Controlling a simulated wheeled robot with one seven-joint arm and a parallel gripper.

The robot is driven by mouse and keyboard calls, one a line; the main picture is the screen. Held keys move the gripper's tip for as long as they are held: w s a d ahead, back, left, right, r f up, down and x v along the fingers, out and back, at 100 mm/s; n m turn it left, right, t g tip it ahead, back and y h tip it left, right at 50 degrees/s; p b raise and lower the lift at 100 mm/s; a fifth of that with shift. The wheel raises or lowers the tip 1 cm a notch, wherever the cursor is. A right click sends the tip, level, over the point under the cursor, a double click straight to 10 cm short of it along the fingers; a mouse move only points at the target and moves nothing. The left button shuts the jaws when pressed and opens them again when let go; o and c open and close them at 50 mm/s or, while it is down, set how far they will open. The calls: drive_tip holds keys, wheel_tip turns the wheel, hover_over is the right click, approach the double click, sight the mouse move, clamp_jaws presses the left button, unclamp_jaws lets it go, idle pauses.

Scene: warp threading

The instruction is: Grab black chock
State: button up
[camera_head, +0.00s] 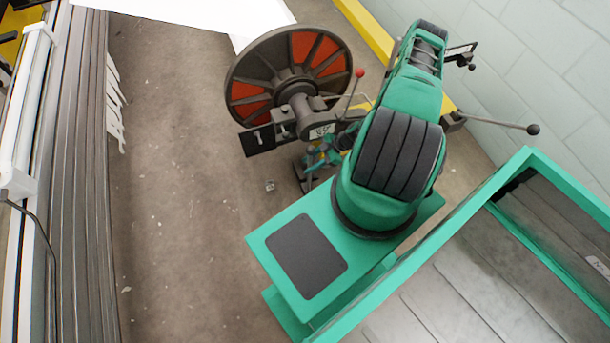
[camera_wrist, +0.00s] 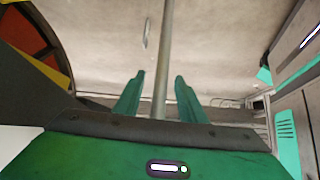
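My gripper (camera_wrist: 159,76) shows in the wrist view as two green fingers standing apart. A thin grey metal rod (camera_wrist: 165,45) runs up between them in the picture; I cannot tell whether it touches either finger. In the head view my gripper (camera_head: 320,156) is small and partly hidden behind my green arm, beside the hub of a large spoked wheel. I cannot surely pick out a black chock. A flat black piece with a white mark (camera_head: 257,140) sits just below the wheel, left of my gripper.
The wheel (camera_head: 262,106) has dark spokes and orange panels. A lever with a red ball (camera_head: 359,73) rises near its hub. A green-framed bin (camera_head: 400,270) fills the lower right. Long grey strips (camera_head: 75,180) line the left. Bare brown floor (camera_head: 180,200) lies between.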

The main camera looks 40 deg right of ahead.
clamp_jaws()
drive_tip(key=shift+w+d+r, duration=0.1)
idle(1.2)
